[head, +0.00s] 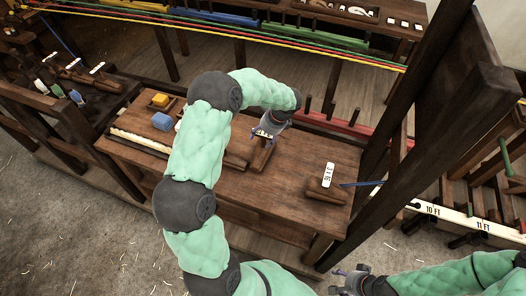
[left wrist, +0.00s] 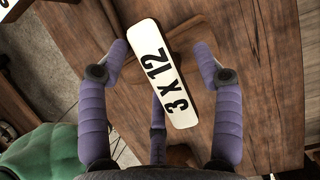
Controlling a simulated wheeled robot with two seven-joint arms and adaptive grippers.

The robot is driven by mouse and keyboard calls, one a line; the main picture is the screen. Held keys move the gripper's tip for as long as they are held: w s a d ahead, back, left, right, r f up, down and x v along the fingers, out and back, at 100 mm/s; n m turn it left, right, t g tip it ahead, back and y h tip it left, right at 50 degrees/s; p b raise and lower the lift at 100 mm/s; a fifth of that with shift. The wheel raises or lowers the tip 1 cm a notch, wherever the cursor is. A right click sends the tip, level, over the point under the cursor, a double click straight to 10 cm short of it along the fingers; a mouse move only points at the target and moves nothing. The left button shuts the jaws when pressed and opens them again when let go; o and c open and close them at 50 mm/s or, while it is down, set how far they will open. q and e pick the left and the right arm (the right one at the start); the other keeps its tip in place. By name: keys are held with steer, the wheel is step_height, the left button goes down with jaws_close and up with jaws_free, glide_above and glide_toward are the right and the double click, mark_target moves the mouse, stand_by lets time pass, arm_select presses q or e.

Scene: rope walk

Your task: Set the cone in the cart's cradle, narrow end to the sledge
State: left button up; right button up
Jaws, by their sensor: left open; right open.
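My left gripper (head: 270,131) hangs low over the wooden bench top (head: 300,160) in the head view. In the left wrist view its fingers (left wrist: 161,50) are spread around a white plate marked 3 x 12 (left wrist: 165,75). The plate sits over a brown wooden piece (left wrist: 186,38), whose full shape is hidden. No contact with the fingers is clear. My right gripper (head: 352,281) is open and empty at the bottom edge of the head view, in front of the bench. I cannot make out the cone, the cradle or the sledge for certain.
A wooden block with another white plate (head: 328,175) stands at the bench's right end. A yellow block (head: 160,100) and a blue block (head: 162,121) sit at its left. A dark post (head: 425,140) rises on the right. Coloured ropes (head: 225,31) stretch behind.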

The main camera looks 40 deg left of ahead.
arm_select(q)
steer(key=shift+r, duration=0.1)
jaws_close()
